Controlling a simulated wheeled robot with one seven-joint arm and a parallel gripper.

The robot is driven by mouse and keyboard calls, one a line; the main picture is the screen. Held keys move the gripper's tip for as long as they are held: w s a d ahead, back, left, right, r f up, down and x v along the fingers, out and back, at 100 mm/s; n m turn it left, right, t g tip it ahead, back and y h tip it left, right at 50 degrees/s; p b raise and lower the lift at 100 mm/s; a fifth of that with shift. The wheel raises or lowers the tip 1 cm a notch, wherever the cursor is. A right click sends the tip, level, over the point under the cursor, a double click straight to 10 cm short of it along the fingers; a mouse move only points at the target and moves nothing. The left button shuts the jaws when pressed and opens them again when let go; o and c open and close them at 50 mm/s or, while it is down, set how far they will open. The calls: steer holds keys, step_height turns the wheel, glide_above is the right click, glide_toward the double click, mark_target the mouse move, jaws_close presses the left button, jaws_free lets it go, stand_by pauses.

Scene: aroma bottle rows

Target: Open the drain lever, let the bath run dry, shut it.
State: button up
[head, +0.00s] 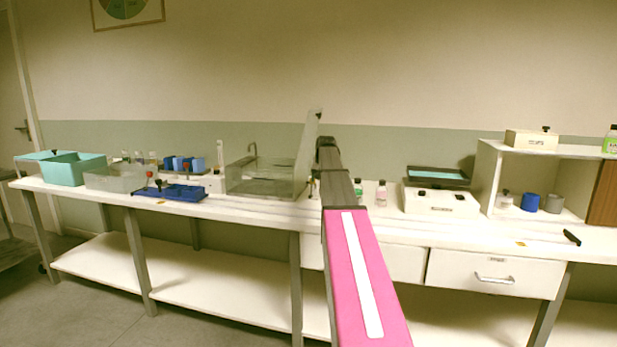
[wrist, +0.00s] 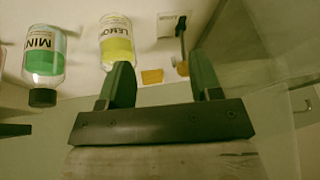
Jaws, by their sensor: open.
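My gripper (wrist: 162,62) is open, with two dark green fingers spread and nothing between them. In the head view the gripper is hidden behind my pink and grey arm. A small dark lever-like rod (wrist: 182,42) with an amber round end lies beyond the right fingertip, apart from it. I cannot tell whether this is the drain lever or how it is set. A clear tank (head: 240,187) with a metal tap stands on the bench left of my arm. A second clear tank (head: 108,182) stands further left. I cannot tell which is the bath or its water level.
A clear panel (head: 308,150) rises beside the tapped tank. A white box (head: 438,201) and shelf unit (head: 485,170) stand right. Teal bins (head: 75,170) are far left.

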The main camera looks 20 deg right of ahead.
steer(key=w, duration=0.4)
steer(key=w+d, duration=0.1)
steer(key=w, duration=0.8)
steer(key=shift+d, duration=0.15)
steer(key=x, duration=0.4)
steer(key=shift+s+f, duration=0.2)
steer(key=shift+f, duration=0.25)
jaws_close()
